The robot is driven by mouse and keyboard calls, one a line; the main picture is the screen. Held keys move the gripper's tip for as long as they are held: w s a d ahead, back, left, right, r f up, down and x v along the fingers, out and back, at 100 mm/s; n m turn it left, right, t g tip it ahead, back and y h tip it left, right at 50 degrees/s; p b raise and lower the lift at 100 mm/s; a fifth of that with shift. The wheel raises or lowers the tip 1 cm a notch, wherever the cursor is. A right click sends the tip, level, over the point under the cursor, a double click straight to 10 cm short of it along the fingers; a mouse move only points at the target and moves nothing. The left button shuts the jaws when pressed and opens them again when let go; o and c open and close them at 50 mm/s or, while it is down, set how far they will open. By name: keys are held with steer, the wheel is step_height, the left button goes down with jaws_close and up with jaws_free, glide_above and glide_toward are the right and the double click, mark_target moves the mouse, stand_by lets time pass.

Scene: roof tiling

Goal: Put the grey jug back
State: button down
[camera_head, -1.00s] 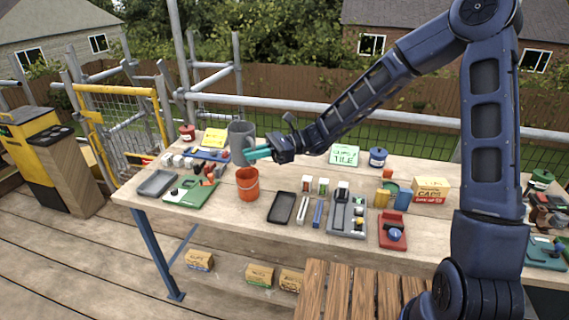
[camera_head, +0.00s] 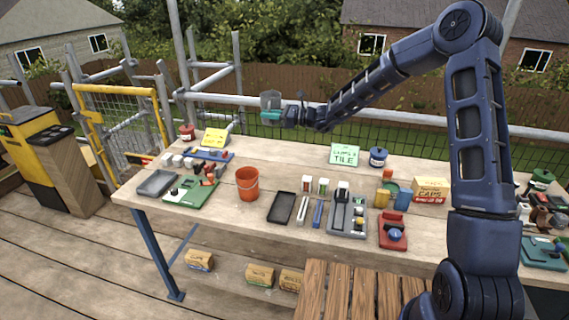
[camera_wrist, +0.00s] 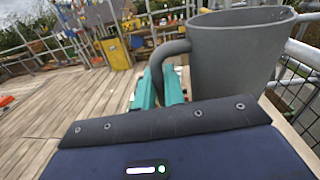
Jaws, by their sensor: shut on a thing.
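The grey jug (camera_wrist: 232,55) fills the upper right of the wrist view, with its handle (camera_wrist: 160,62) toward my gripper. My gripper (camera_wrist: 160,88) has teal fingers, shut on the jug's handle. In the head view the jug (camera_head: 270,99) is held up above the back edge of the table. Its lower part is partly hidden by my gripper (camera_head: 271,115) there. The jug looks roughly upright in both views.
The wooden table (camera_head: 290,168) has bare space at the back, left of the green tile sign (camera_head: 344,154). An orange bucket (camera_head: 248,184) stands in front of that space. Scaffold rails (camera_head: 330,111) run behind the table.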

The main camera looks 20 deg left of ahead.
steer(key=w+m+t, duration=0.1)
steer(key=w, duration=0.2)
steer(key=w+t, duration=0.1)
steer(key=w, duration=0.2)
steer(key=w+d+m+t, duration=0.1)
steer(key=w+t, duration=0.1)
steer(key=w, duration=0.2)
steer(key=shift+d+m, duration=0.1)
steer(key=shift+m, duration=0.2)
step_height(320, 180, down, 25)
steer(key=shift+f, duration=0.1)
steer(key=shift+f, duration=0.1)
stand_by(0.4)
steer(key=c, duration=1.5)
jaws_free()
steer(key=d, duration=0.4)
steer(key=s+d, duration=0.1)
steer(key=d, duration=0.7)
steer(key=shift+s, duration=0.4)
